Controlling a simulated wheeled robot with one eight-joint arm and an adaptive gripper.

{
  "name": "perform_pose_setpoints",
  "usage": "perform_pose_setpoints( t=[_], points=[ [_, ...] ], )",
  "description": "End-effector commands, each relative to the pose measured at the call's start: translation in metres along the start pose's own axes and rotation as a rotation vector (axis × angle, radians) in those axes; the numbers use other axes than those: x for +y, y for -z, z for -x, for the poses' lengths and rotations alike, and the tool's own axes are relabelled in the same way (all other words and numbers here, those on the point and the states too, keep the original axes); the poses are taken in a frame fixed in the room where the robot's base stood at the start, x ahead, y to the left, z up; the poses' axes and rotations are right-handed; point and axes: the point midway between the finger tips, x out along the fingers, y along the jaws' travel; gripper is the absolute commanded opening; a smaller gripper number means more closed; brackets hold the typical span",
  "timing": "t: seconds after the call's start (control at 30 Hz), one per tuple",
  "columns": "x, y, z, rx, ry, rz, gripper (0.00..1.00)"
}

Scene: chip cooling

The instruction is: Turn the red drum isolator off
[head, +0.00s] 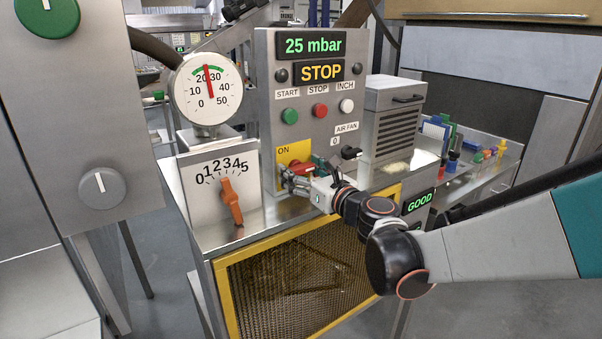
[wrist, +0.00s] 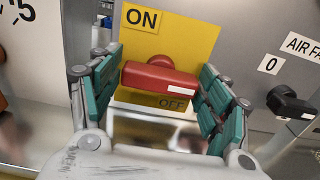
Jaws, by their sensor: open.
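The red drum isolator is a red handle (wrist: 160,78) on a yellow plate (wrist: 197,38), with ON at the top and OFF at the lower right. In the wrist view the handle lies nearly level, with a white mark at its right end beside OFF. My gripper (wrist: 161,68) is open, one teal-padded finger on each side of the handle. I cannot tell whether either finger touches it. In the head view the yellow plate (head: 284,153) is on the front of the grey control panel, and my gripper (head: 303,175) hides much of the handle.
A black fan knob (head: 350,152) marked 0 sits close right of my gripper. START, STOP and INCH buttons (head: 320,110) are above. An orange lever (head: 231,203) on a 0–5 scale and a gauge (head: 207,92) stand left. The display reads STOP (head: 321,72).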

Motion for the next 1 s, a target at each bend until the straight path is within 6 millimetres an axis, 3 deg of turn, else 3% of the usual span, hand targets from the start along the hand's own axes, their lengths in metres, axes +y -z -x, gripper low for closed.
perform_pose_setpoints(
  t=[0.37,0.5,1.0],
  points=[
    [-0.0002,-0.0004,-0.0054,0.000,0.000,0.000,0.71],
    [-0.0003,-0.0003,-0.0052,0.000,0.001,0.000,0.39],
    [-0.0002,-0.0005,-0.0050,0.000,0.000,0.089,0.38]
  ],
)
